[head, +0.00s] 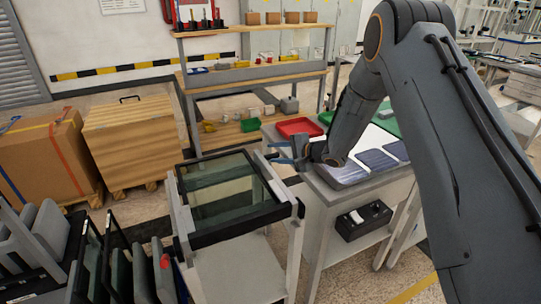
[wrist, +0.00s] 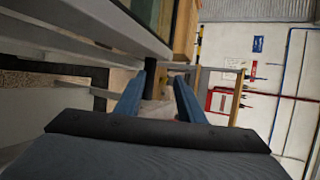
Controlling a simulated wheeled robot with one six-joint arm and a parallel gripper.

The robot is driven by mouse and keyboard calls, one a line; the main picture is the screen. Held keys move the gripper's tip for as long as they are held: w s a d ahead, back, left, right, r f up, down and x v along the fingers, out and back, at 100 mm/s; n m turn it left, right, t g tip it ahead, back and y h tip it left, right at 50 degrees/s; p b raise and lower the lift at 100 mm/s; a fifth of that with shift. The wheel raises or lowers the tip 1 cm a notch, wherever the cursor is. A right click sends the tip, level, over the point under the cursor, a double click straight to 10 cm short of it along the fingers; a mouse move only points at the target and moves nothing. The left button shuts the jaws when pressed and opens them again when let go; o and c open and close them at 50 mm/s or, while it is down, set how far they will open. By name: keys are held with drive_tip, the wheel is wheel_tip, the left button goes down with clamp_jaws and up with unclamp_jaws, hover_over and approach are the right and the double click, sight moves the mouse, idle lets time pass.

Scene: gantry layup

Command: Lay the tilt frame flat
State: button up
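The tilt frame (head: 238,229) is a black rectangular frame around a greenish glass pane, on a pale stand (head: 238,262) at the centre of the head view. Its exact slope is hard to judge from this view. My gripper (head: 277,152) is at the frame's far right corner, its blue fingers pointing left. In the wrist view my gripper (wrist: 164,74) has its fingers apart, with a small dark upright piece between or just beyond their tips. I cannot tell whether they touch it. The glass edge shows at the top of the wrist view.
Right of the stand is a bench with a red tray (head: 299,127) and dark panels (head: 377,160). A wooden crate (head: 135,140) and cardboard box (head: 43,160) stand at the left. Several upright panels (head: 115,275) are racked at the front left. Shelving (head: 255,70) stands behind.

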drive_tip(key=shift+v, duration=2.05)
drive_tip(key=shift+f, duration=0.15)
drive_tip(key=s+d+r+n+h, duration=0.1)
drive_tip(key=s+d+h, duration=0.1)
drive_tip(key=d, duration=0.3)
drive_tip(key=s+d+r+n+h, duration=0.1)
drive_tip(key=s+d+r+h, duration=0.1)
drive_tip(key=d, duration=0.4)
drive_tip(key=s+d+r+n+h, duration=0.1)
drive_tip(key=s+d+r+h, duration=0.1)
drive_tip(key=s+d+h, duration=0.2)
drive_tip(key=shift+s+d+n+h, duration=0.1)
drive_tip(key=shift+d+n+h, duration=0.1)
drive_tip(key=shift+d, duration=0.15)
drive_tip(key=shift+s+d+n+h, duration=0.1)
drive_tip(key=shift+s+d+h, duration=0.1)
drive_tip(key=shift+d, duration=0.2)
drive_tip(key=s+d+n+g+h, duration=0.1)
drive_tip(key=s+d+n+g, duration=0.1)
drive_tip(key=s, duration=1.3)
drive_tip(key=s+d+r+n+g, duration=0.1)
drive_tip(key=s+g, duration=0.4)
drive_tip(key=s, duration=1)
drive_tip(key=d+n, duration=0.1)
drive_tip(key=n, duration=0.1)
drive_tip(key=shift+s+d+r+n+h, duration=0.2)
drive_tip(key=shift+s+d+n+h, duration=0.1)
drive_tip(key=shift+n+h, duration=0.1)
drive_tip(key=shift+w, duration=0.1)
drive_tip(key=shift+c, duration=0.5)
